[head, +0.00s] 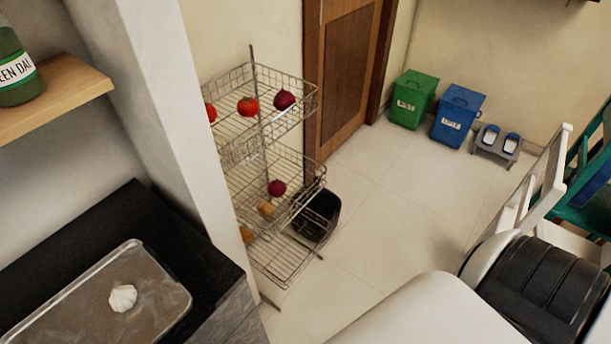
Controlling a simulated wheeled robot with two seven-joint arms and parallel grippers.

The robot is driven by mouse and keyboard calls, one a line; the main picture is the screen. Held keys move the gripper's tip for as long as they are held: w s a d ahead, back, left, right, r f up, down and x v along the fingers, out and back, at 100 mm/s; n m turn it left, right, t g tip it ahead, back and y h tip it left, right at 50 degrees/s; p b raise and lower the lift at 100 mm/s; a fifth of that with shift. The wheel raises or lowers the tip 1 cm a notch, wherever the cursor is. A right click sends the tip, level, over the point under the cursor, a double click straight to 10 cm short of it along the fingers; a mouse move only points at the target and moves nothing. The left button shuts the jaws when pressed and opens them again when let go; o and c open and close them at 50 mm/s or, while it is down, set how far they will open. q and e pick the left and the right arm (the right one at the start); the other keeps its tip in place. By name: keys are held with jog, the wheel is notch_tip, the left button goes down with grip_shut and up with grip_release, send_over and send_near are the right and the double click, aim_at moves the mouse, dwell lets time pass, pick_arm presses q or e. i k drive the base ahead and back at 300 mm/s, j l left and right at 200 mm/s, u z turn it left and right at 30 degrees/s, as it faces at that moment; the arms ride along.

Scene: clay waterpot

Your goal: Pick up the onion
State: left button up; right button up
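A dark purple-red onion (284,99) sits in the top basket of a wire rack (316,178), at its right end. A second purple-red onion (276,187) sits in the middle basket. Both show clearly through the wire, and each is apart from the other vegetables near it. Neither of my grippers is in view. Large white and black parts of my arm fill the lower right.
Red tomatoes (247,106) share the top basket; potatoes (266,209) lie lower. A black counter (150,222) holds a metal tray (182,308) with a garlic bulb (122,297). A pillar (160,110) stands between counter and rack. Open tiled floor (400,215) lies right of the rack.

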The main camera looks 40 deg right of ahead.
aim_at(276, 188)
jog(key=j+z, duration=0.1)
jog(key=z, duration=0.85)
jog(key=i+l+z, duration=0.15)
jog(key=i+l, duration=0.95)
jog(key=i, duration=0.05)
